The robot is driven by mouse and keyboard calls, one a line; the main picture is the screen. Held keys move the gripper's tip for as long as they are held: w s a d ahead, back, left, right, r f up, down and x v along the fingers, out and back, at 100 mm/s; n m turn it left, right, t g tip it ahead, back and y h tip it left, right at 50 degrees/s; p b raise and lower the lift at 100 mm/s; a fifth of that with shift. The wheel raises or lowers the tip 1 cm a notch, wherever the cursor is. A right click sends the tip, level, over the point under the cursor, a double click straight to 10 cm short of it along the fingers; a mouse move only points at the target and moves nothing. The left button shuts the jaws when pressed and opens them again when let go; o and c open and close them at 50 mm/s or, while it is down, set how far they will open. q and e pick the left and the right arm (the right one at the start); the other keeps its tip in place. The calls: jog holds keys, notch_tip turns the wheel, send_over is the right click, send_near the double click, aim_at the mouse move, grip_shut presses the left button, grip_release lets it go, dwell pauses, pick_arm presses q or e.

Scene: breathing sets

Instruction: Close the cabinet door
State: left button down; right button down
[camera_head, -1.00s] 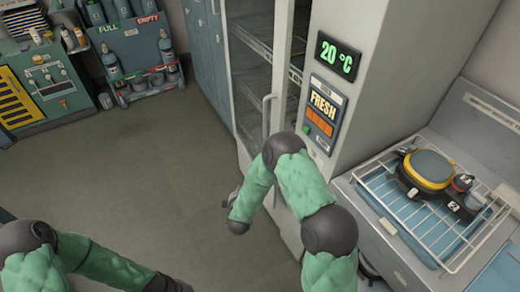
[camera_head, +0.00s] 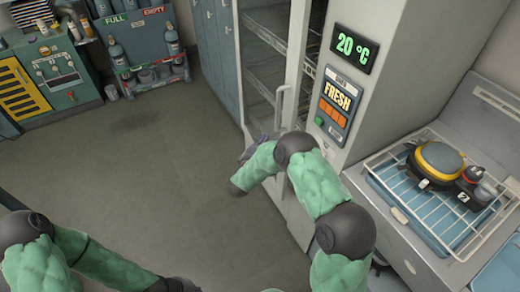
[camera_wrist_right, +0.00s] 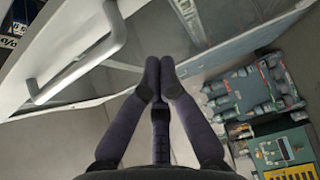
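The cabinet door (camera_head: 293,75) is a pale-framed glass door on the tall cabinet, with a light vertical handle (camera_head: 279,106). It stands ajar, with a gap showing between its handle-side edge and the cabinet body.
The cabinet body carries a temperature display (camera_head: 351,48) and a FRESH panel (camera_head: 338,98). A counter with a wire rack (camera_head: 400,217) holding a yellow-and-black device (camera_head: 439,163) stands at right. Open floor (camera_head: 140,175) lies left of the cabinet; a bottle rack (camera_head: 150,75) is at the back.

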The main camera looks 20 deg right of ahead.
jog(key=b, duration=0.1)
send_near(280, 123)
jog(key=w+d, duration=0.2)
jog(key=w, duration=0.1)
jog(key=shift+d+f+b, duration=0.15)
jog(key=shift+d+b, duration=0.2)
jog(key=shift+d, duration=0.25)
